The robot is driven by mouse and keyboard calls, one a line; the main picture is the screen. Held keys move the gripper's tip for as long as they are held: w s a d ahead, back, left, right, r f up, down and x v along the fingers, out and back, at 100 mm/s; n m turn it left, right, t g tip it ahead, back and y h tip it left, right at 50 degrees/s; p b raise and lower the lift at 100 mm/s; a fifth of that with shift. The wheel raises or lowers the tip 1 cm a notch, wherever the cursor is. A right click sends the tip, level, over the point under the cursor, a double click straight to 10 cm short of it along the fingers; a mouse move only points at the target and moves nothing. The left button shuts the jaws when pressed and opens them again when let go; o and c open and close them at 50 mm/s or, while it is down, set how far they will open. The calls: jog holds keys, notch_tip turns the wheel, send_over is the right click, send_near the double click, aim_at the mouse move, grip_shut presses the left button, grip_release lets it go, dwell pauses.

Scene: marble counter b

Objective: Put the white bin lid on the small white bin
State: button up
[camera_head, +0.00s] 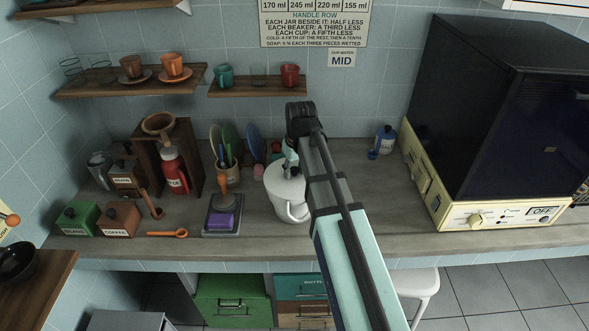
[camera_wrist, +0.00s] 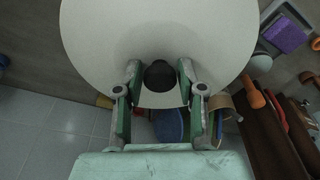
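The small white bin (camera_head: 291,208) stands upright on the counter, with a looped handle on its front right side. The white bin lid (camera_head: 284,181) appears over its mouth as a pale round top; I cannot tell whether it is fully seated. In the wrist view the lid (camera_wrist: 160,30) is a large pale disc with a dark round knob (camera_wrist: 160,76). My gripper (camera_head: 290,166) points down at the lid, partly hidden by my arm. In the wrist view my fingers (camera_wrist: 160,72) flank the knob closely on both sides; whether they press on it is unclear.
A scale with a purple block (camera_head: 221,221) and an orange spoon (camera_head: 168,234) lie left of the bin. A blue jar (camera_head: 385,140) is at the back right, and a large black-and-cream appliance (camera_head: 490,215) fills the right. Counter between is clear.

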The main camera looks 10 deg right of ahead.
aim_at(297, 179)
dwell(0.3)
notch_tip(297, 179, up, 12)
jog(key=s+b, duration=0.1)
jog(key=b, duration=0.1)
jog(key=shift+s+d, duration=0.25)
jog(key=shift+s, duration=0.1)
dwell(0.5)
